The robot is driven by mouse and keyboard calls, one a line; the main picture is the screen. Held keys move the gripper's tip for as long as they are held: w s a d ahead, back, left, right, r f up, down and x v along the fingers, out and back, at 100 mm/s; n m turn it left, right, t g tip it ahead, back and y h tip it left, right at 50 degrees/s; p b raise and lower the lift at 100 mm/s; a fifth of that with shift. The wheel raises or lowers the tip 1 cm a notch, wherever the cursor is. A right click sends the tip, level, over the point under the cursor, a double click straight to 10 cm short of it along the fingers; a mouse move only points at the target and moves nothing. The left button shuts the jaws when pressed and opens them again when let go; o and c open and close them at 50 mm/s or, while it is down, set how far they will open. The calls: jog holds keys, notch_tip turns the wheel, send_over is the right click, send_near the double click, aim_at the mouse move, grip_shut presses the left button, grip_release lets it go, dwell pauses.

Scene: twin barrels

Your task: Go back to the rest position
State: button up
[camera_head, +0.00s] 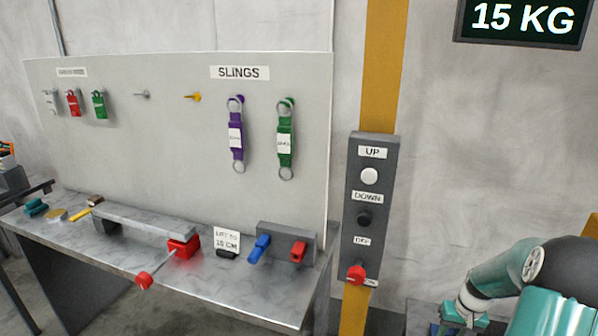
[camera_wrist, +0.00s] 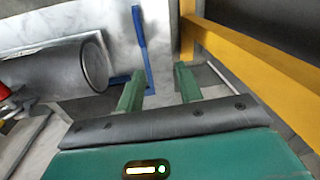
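My gripper (camera_wrist: 160,74) shows in the wrist view with its two green fingers spread apart and nothing between them. In the head view my teal and black arm is bent at the lower right, beside the control post. The gripper's fingers cannot be made out clearly there. In the wrist view a dark grey barrel (camera_wrist: 55,70) lies to the left of the fingers, apart from them.
A workbench (camera_head: 230,285) with tools stands below a pegboard (camera_head: 170,130) holding slings. A control box (camera_head: 369,205) with UP and DOWN buttons and a red knob is on a yellow post (camera_head: 384,65). A sign (camera_head: 522,20) reads 15 KG. A yellow beam (camera_wrist: 260,60) runs right of my gripper.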

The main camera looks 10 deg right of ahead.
jog(key=a+r+n+t+h, duration=0.2)
jog(key=a+r+n, duration=0.1)
jog(key=a+r, duration=1.75)
jog(key=s+a+r+n+t, duration=0.1)
jog(key=s+a+r, duration=0.3)
jog(key=s+a, duration=0.2)
jog(key=s+a+r+n+t+y, duration=0.1)
jog(key=s+a+r, duration=0.2)
jog(key=s+a, duration=0.4)
jog(key=a, duration=0.3)
jog(key=shift+s+r+t, duration=0.25)
jog(key=shift+r+t, duration=0.05)
jog(key=shift+r, duration=0.1)
jog(key=shift+d, duration=0.25)
